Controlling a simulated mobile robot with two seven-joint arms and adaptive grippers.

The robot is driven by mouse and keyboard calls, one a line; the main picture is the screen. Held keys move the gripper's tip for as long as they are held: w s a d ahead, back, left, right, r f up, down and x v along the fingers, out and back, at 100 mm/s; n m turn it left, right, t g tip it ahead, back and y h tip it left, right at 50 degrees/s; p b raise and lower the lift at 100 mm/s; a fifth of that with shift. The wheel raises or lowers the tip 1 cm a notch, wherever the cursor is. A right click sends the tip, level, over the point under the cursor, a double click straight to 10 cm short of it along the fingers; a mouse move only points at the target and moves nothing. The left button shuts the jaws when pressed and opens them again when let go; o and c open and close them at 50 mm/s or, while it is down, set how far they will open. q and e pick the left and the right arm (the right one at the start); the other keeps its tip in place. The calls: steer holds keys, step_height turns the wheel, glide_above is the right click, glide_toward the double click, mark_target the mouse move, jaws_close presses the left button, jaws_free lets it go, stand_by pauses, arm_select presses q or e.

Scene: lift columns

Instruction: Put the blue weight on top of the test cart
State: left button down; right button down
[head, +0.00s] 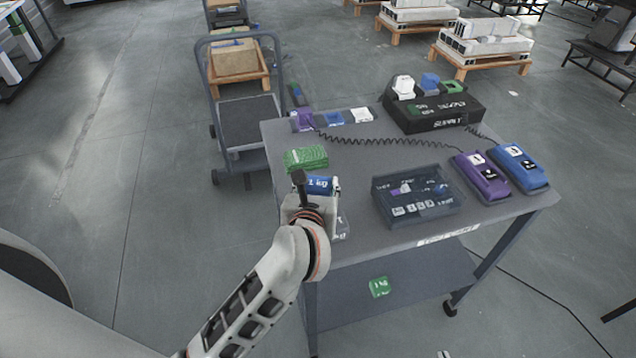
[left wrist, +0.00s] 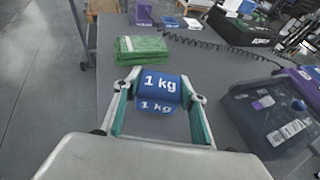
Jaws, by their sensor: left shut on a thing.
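The blue weight (left wrist: 160,92), marked "1 kg", sits between the two fingers of my left gripper (left wrist: 158,110), which is shut on it. In the head view the blue weight (head: 322,184) shows only in part behind my left gripper (head: 318,196). The gripper is over the left part of the grey top of the test cart (head: 385,160). I cannot tell whether the weight touches the top. My right gripper is not in view.
A green block (head: 306,159) lies just behind the weight. A dark clear-lidded box (head: 415,197) stands to the right. Purple (head: 480,178) and blue (head: 519,167) devices lie at the right edge. A black supply box (head: 435,112) with a coiled cable stands behind. A grey trolley (head: 248,120) stands back left.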

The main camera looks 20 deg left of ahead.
arm_select(q)
steer(key=c, duration=1.2)
jaws_free()
steer(key=shift+f, duration=0.1)
steer(key=shift+r, duration=0.25)
steer(key=p+v, duration=0.4)
steer(key=v, duration=0.8)
steer(key=shift+d, duration=0.1)
